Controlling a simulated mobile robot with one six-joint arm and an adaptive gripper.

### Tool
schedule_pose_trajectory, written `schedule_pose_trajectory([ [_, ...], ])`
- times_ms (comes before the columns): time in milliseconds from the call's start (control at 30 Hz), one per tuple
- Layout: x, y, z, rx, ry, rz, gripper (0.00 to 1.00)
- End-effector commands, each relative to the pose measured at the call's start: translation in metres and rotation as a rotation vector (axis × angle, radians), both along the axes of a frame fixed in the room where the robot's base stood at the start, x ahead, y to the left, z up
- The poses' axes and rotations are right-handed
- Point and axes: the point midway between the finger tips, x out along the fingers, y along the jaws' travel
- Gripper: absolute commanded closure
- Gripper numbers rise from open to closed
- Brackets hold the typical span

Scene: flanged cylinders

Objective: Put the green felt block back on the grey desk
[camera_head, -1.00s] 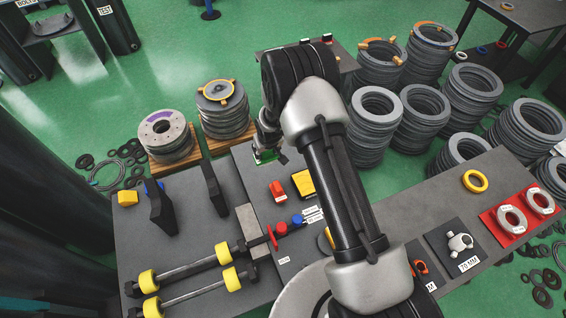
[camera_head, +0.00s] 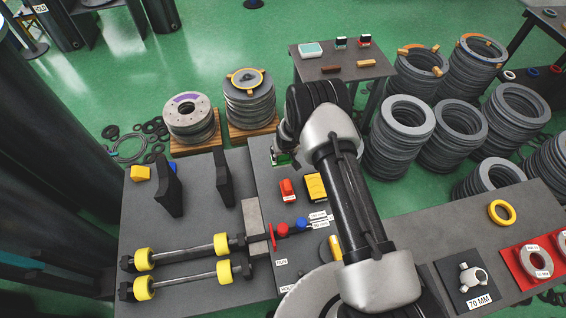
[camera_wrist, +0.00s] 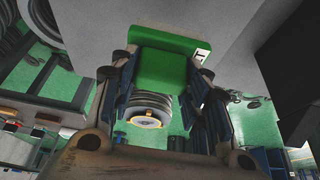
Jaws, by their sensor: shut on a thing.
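The green felt block (camera_wrist: 164,70) is between the fingers of my gripper (camera_wrist: 163,80) in the wrist view. The gripper is shut on it. In the head view only a small green part of the block (camera_head: 281,159) shows below my gripper (camera_head: 279,150), at the far edge of the grey desk (camera_head: 198,215). My wrist and arm hide the rest. I cannot tell whether the block touches the desk. A white label with dark lettering (camera_wrist: 203,55) shows beside the block in the wrist view.
A red block (camera_head: 287,190) and a yellow box (camera_head: 316,187) stand close to my gripper. Black upright plates (camera_head: 168,187) and yellow-ended bars (camera_head: 185,262) lie to the left. Stacked discs (camera_head: 249,103) stand beyond the edge. A small dark table (camera_head: 340,85) is behind.

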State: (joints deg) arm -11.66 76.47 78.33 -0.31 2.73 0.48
Motion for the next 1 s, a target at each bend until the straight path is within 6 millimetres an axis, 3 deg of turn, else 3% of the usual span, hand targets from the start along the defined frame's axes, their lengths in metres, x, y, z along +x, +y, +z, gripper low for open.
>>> schedule_pose_trajectory([
  [233, 0.001, 0.000, -0.019, 0.000, -0.002, 0.000, 0.80],
  [467, 0.001, 0.000, -0.052, 0.000, -0.002, 0.000, 0.80],
  [867, 0.001, 0.000, -0.056, 0.001, -0.003, 0.000, 0.80],
  [900, 0.001, 0.000, -0.056, 0.000, -0.002, 0.000, 0.56],
  [1000, 0.001, 0.000, -0.055, 0.000, -0.002, 0.000, 0.49],
])
